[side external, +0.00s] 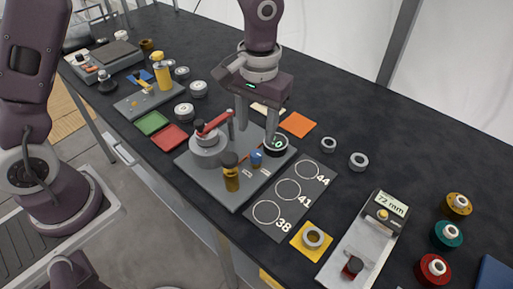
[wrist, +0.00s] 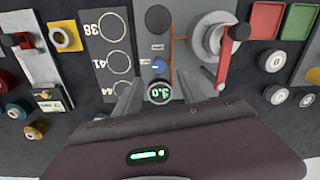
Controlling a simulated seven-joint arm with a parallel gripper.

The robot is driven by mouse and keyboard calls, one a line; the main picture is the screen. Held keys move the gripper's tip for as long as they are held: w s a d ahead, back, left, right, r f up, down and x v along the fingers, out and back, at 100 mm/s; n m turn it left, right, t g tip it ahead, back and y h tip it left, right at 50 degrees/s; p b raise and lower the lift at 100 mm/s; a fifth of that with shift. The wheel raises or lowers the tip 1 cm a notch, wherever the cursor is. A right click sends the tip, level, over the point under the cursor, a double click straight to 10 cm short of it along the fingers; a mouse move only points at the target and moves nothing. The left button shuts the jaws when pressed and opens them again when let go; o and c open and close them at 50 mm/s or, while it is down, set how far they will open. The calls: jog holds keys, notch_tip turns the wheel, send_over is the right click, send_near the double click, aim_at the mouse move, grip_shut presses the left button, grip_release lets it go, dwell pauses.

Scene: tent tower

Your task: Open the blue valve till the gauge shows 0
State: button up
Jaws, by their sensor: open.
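The blue valve (side external: 256,160) is a small blue knob on the grey pump plate (side external: 213,181). In the wrist view the blue valve (wrist: 159,66) sits just beyond the gauge. The round dark gauge (side external: 277,144) has green digits; in the wrist view the gauge (wrist: 159,92) reads about 3.0. My gripper (side external: 257,130) is open and empty, pointing down above the plate near the gauge. In the wrist view the fingers of my gripper (wrist: 157,82) flank the gauge and stand apart from the blue valve.
A grey cylinder (side external: 207,148) with a red lever (side external: 215,123) and a brass-coloured cylinder (side external: 231,174) share the plate. A dark board with circles (side external: 267,233), a yellow square with a ring (side external: 311,238) and a measuring device (side external: 364,240) lie to the right.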

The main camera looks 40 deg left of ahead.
aim_at(257, 152)
notch_tip(257, 152, down, 8)
jog(key=shift+w+r, duration=0.1)
jog(key=shift+r, duration=0.1)
grip_shut()
